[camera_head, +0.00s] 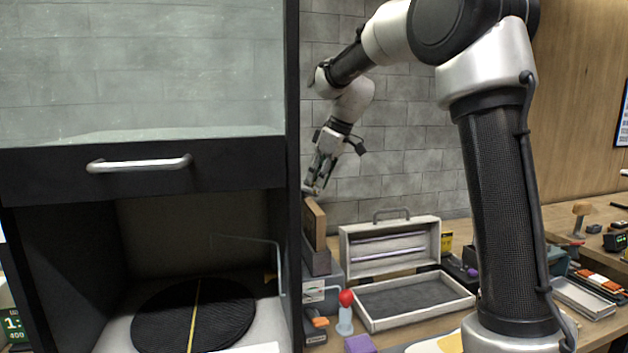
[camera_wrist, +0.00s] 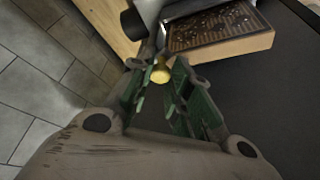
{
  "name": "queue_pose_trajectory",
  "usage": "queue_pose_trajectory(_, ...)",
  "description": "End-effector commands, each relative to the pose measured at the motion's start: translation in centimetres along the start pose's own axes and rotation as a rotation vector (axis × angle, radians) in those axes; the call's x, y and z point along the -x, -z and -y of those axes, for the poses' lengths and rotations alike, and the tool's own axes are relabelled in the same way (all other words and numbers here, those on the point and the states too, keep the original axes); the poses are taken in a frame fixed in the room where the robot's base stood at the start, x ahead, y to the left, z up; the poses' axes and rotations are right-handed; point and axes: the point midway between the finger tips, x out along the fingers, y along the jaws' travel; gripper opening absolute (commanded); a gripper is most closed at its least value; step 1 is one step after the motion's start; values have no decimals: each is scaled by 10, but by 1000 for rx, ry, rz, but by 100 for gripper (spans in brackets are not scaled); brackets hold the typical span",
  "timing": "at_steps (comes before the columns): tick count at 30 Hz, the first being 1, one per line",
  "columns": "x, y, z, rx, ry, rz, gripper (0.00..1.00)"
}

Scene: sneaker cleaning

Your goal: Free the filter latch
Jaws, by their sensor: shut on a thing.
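My gripper (camera_head: 312,188) reaches down beside the right side of the dark cabinet, at the top of a wood-framed filter box (camera_head: 314,224). In the wrist view my gripper (camera_wrist: 162,88) has its green-lined fingers closed around a small round brass-coloured latch knob (camera_wrist: 160,74). The fingers partly cover the knob. Next to it the filter shows as a pale wooden frame with a dark brown, speckled panel (camera_wrist: 222,24). A grey metal piece (camera_wrist: 152,14) lies by the frame, near the knob. In the head view the knob is too small to make out.
The cabinet (camera_head: 150,170) with its glass front and bar handle stands close to my gripper on the left. A black turntable (camera_head: 195,315) sits inside it.

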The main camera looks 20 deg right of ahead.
Motion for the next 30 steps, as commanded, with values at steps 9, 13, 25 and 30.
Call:
queue_pose_trajectory(9,2,-1,-18,277,110,-3,0)
queue_pose_trajectory(13,2,0,-23,392,158,-4,0)
queue_pose_trajectory(25,0,5,-40,734,297,-4,0)
queue_pose_trajectory(30,-2,8,-46,849,346,-3,0)
